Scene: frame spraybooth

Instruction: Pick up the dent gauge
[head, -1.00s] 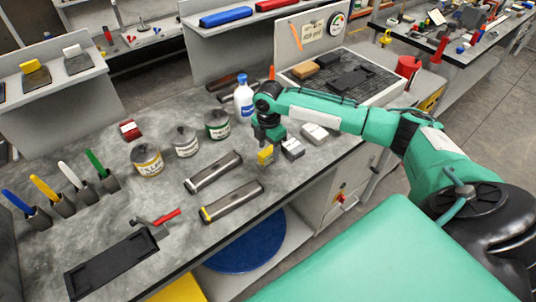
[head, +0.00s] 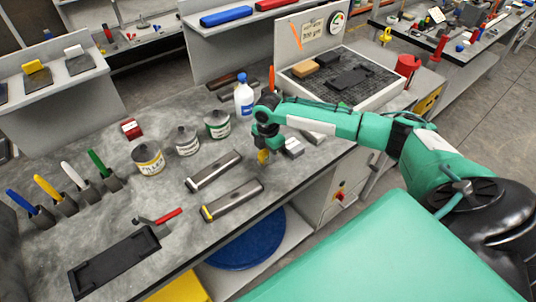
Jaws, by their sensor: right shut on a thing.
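A small yellow piece (head: 263,156), which I take to be the dent gauge, is at the fingertips of my right gripper (head: 265,146). My right gripper points down over the bench and is shut on this piece. The fingers hide its upper part. I cannot tell whether its lower edge touches the bench. My left gripper is not in view.
Two sanding blocks (head: 214,170) (head: 233,201) lie left of and below the gripper. Small grey blocks (head: 292,147) sit close on its right, one partly under my arm. A white-and-blue bottle (head: 243,97) and cans (head: 217,124) stand behind and left.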

